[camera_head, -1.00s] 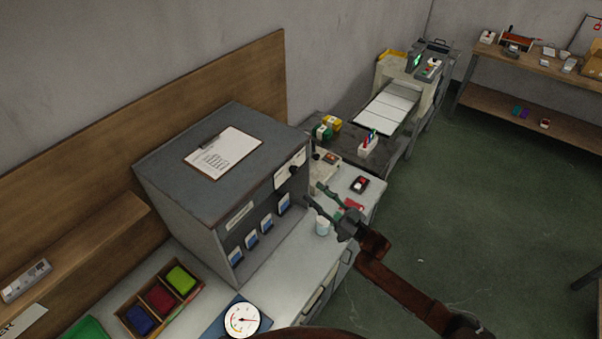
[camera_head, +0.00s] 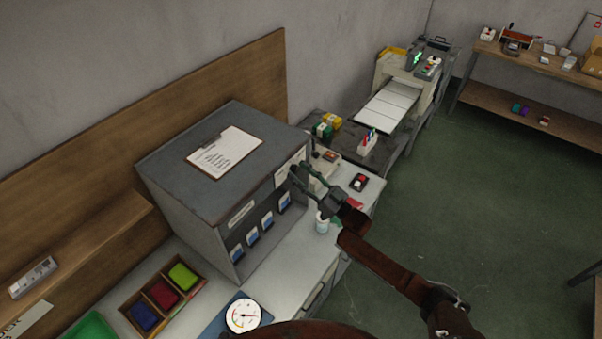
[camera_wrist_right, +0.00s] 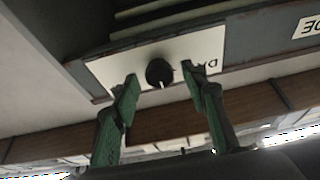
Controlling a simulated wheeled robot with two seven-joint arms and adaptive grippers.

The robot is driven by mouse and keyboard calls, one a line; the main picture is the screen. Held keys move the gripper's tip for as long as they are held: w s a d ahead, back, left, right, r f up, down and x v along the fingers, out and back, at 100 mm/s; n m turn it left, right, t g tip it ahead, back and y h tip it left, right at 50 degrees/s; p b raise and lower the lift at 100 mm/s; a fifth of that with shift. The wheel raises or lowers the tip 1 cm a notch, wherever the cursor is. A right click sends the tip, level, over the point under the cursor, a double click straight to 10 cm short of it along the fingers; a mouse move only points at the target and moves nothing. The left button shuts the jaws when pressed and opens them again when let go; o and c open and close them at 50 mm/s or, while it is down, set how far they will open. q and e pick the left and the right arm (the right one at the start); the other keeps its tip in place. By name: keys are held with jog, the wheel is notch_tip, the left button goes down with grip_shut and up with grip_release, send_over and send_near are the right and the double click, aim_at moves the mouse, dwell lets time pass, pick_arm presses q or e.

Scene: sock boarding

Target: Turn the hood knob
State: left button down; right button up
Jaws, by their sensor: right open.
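The hood (camera_head: 215,165) is a large dark grey box on the bench, with blue-and-white items along its open front. Its round black knob (camera_wrist_right: 159,72) sits on a white label plate (camera_wrist_right: 110,72), with a small white mark at the knob's lower edge in the right wrist view. My right gripper (camera_wrist_right: 158,85) is open, its green fingers on either side of the knob and apart from it. In the head view the right gripper (camera_head: 294,180) is at the hood's upper front right corner and covers the knob. My left gripper is not in view.
A white cup (camera_head: 322,222) stands on the bench below my right arm. A dial gauge (camera_head: 242,315) and a wooden tray of coloured blocks (camera_head: 200,290) are at the front left. Green floor is free to the right.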

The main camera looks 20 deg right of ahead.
grip_shut()
dwell(0.3)
jog(key=shift+d+f+n+y+b, duration=0.15)
jog(key=shift+n+y+b, duration=0.15)
jog(key=shift+n+b, duration=0.6)
jog(key=shift+w+r+n+g+y+b, duration=0.1)
jog(key=shift+n+g+y+b, duration=0.35)
jog(key=shift+n+g+b, duration=1.1)
jog(key=shift+r+n+g+y+b, duration=0.1)
jog(key=shift+n+g+y+b, duration=0.5)
jog(key=shift+n, duration=1.85)
jog(key=shift+w+n+g+y+b, duration=0.2)
jog(key=shift+n+g+b, duration=0.45)
jog(key=shift+n+b, duration=1.1)
jog(key=shift+s+d+n, duration=0.1)
jog(key=shift+s+n, duration=0.1)
jog(key=shift+n, duration=0.25)
